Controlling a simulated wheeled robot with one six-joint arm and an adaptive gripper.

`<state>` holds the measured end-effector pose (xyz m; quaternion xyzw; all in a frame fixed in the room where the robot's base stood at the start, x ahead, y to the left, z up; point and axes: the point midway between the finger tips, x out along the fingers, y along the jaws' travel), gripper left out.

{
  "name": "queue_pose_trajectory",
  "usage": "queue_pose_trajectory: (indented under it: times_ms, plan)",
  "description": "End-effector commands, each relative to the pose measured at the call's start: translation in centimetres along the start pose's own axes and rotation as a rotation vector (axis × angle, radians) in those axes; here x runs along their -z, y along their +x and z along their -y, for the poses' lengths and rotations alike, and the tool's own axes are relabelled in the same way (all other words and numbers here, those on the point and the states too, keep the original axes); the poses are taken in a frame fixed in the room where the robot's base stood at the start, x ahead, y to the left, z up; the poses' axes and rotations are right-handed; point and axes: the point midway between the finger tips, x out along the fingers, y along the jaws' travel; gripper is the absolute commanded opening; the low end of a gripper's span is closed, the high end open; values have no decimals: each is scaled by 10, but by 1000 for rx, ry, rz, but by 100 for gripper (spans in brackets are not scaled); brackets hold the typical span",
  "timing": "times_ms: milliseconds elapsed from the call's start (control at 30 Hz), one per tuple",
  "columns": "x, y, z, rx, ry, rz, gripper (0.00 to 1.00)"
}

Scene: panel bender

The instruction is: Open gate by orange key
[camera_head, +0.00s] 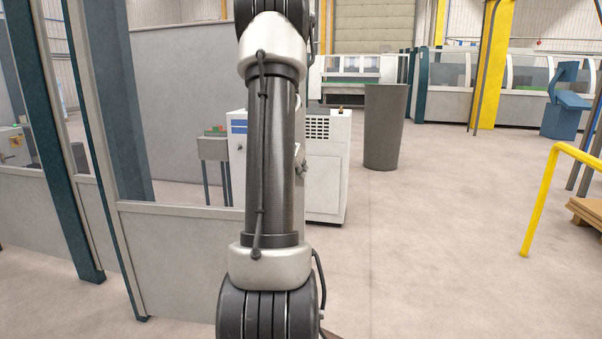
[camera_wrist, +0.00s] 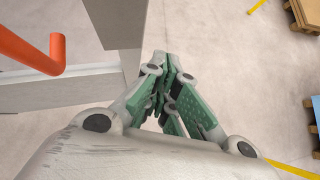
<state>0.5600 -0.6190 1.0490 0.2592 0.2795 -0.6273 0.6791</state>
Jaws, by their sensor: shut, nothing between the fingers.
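In the wrist view, an orange bent rod (camera_wrist: 25,50), which looks like the orange key, enters from the left edge and ends in an upturned tip. It appears above a pale grey rail (camera_wrist: 45,93). My gripper (camera_wrist: 173,62) has green-padded fingers closed together with nothing between them. It is right of the orange rod and apart from it, close to a grey post (camera_wrist: 116,22) in the picture. In the head view, a grey fence panel (camera_head: 175,255) with dark posts stands at left; I cannot tell which part is the gate. My gripper and the orange rod do not show there.
My arm blocks the middle of the head view. Behind it stand a white cabinet (camera_head: 328,165) and a grey bin (camera_head: 385,128). A yellow rail (camera_head: 545,195) and wooden pallets (camera_head: 588,210) are at right. The floor between is clear.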

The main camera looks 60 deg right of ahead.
Motion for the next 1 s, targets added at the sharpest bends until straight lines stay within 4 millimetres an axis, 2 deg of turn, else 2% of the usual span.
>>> queue_pose_trajectory:
  times_ms: [500,633,867,1000]
  plan:
    - [-2,-76,21,1,1,-1,0]
    - [-2,-83,23,1,-1,-2,0]
    - [-2,-84,23,1,-2,-3,0]
    - [-6,-84,15,-32,-84,18,0]
